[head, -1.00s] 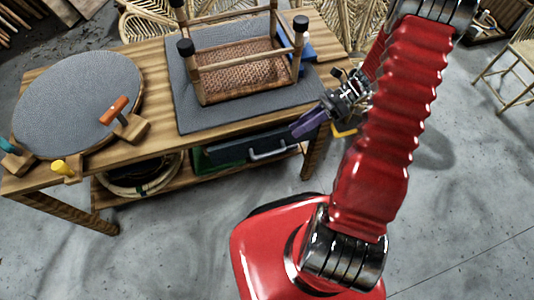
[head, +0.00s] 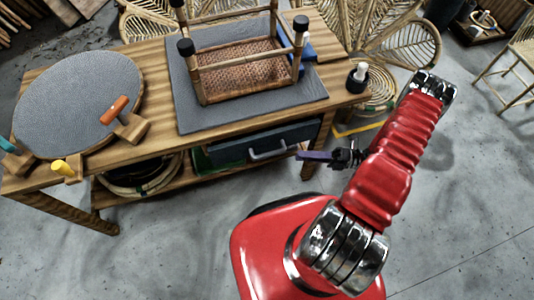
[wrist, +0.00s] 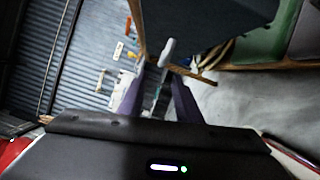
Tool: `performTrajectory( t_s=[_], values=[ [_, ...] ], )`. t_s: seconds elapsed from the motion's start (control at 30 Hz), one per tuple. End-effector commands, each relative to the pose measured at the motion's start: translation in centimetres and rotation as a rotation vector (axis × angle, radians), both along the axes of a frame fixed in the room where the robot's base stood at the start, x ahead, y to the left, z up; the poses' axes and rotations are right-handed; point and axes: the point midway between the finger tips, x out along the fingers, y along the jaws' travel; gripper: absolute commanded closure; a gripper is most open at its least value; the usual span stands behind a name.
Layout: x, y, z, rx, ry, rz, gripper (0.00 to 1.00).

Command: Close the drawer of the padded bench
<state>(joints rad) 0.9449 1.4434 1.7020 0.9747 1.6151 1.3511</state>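The padded bench (head: 150,62) is a wooden table with a grey pad (head: 205,117) on top. Its dark blue-grey drawer (head: 300,134) is under the top at the right, with a pale bar handle (head: 268,155) on its front. How far the drawer stands out is hard to tell. My gripper (head: 302,156) is just right of the handle, with its purple fingers pointing left. In the wrist view my gripper (wrist: 157,92) has its fingers apart and nothing clearly between them. The handle (wrist: 168,47) shows beyond the tips, below the dark drawer (wrist: 205,22).
An upturned rattan-seat stool (head: 240,72) stands on the pad. A round grey cushion (head: 78,103) and an orange-handled tool (head: 115,110) are at the left. A dark bottle with a white top (head: 358,77) stands at the bench's right corner. The floor in front is clear.

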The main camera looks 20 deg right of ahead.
Motion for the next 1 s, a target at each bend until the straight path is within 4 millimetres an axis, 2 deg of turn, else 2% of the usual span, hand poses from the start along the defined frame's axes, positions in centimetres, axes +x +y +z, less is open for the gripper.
performTrajectory(
  t_s=[0.17, 0.63, 0.77, 1.0],
  values=[
    [-0.3, 0.0, -1.0, 0.041, 0.034, -0.035, 0.69],
    [-0.2, 0.5, -1.0, 0.041, 0.034, -0.034, 0.69],
    [0.3, 1.5, -0.9, 0.043, 0.035, -0.034, 0.69],
    [1.5, 4.5, -0.6, 0.042, 0.035, -0.032, 0.69]
  ],
)
